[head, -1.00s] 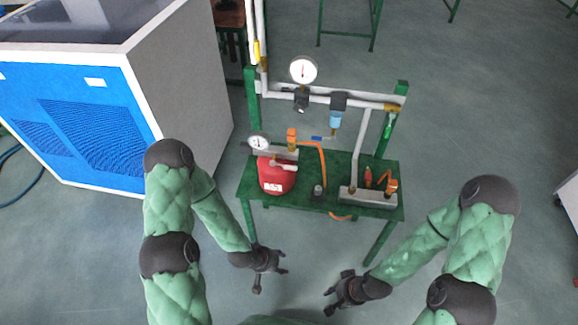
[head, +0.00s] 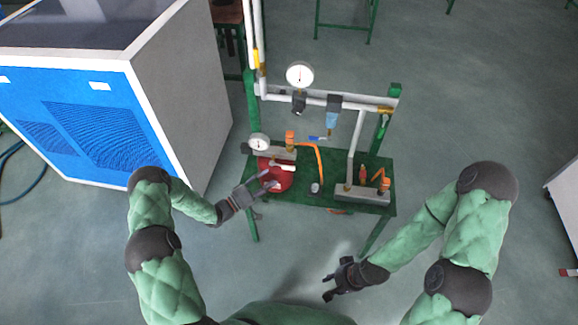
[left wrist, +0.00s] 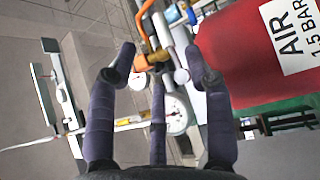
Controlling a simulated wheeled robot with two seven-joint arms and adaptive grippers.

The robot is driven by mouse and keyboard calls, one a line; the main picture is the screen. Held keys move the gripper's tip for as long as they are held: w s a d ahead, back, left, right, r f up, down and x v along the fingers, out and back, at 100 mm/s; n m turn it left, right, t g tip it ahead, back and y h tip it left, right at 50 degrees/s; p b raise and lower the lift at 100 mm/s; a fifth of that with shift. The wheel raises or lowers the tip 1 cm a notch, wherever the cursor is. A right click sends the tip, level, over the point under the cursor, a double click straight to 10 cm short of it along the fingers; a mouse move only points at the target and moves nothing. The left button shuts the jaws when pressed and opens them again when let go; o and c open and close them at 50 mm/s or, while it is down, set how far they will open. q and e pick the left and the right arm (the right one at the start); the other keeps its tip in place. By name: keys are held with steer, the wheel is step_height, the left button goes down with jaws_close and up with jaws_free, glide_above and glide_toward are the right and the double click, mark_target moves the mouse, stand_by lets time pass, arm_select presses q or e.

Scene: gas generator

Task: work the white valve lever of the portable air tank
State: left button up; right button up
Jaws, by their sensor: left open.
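The red air tank (head: 284,182) sits on the left part of the green table in the head view, partly covered by my left gripper. Its white valve lever (head: 284,167) lies across its top. My left gripper (head: 268,184) is open beside the tank's left front, its fingertips overlapping the tank in the picture. In the left wrist view, the tank (left wrist: 240,50) is at upper right with an "AIR 15 BAR" label. The open fingers (left wrist: 160,70) spread around pale and orange fittings there; contact cannot be told. My right gripper (head: 335,283) is open and empty, low before the table.
The green table (head: 325,193) carries pipework, an orange hose (head: 320,165) and a right-hand valve block (head: 362,193). A small gauge (head: 259,142) stands behind the tank. A large blue and white cabinet (head: 180,110) stands to the left. Floor in front is clear.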

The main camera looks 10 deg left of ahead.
mark_target(289, 167)
arm_select(q)
steer(key=x, duration=1)
steer(key=shift+b, duration=0.4)
jaws_close()
